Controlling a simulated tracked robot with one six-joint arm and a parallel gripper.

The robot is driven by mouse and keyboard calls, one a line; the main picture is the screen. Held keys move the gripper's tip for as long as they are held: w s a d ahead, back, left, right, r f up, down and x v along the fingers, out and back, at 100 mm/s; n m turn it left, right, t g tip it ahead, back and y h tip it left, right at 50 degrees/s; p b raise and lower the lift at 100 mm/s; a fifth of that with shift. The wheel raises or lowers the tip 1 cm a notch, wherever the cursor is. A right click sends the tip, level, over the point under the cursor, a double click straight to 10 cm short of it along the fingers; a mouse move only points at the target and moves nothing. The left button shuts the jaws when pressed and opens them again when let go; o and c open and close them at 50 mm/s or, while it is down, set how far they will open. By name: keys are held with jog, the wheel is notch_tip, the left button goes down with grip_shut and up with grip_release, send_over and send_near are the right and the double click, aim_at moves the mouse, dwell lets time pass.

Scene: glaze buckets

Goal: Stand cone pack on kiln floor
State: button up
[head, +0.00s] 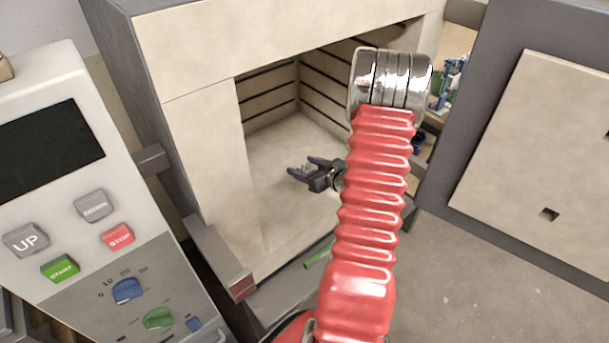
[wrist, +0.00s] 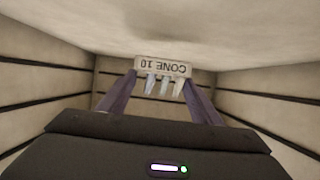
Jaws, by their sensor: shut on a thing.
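The cone pack (wrist: 163,67) is a small pale block marked "CONE 10", with three pale cones on it. It shows upside down in the wrist view, where the kiln floor (wrist: 170,25) fills the top. My gripper (head: 303,168) is inside the kiln, low over the kiln floor (head: 283,143) in the head view. Its two dark fingers (wrist: 162,80) are shut on the pack from both sides. The pack's base side faces the floor, close to it; I cannot tell whether it touches. In the head view the pack is tiny and hardly readable.
The kiln's side walls (wrist: 48,97) with dark grooves stand on both sides. The kiln front frame (head: 205,155) borders the opening, and the open door (head: 545,150) is at right. A control panel (head: 80,215) stands at left. Floor around the pack looks clear.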

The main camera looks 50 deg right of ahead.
jog(key=shift+f, duration=2)
jog(key=o, duration=1.1)
jog(key=shift+f, duration=0.1)
jog(key=v, duration=1.2)
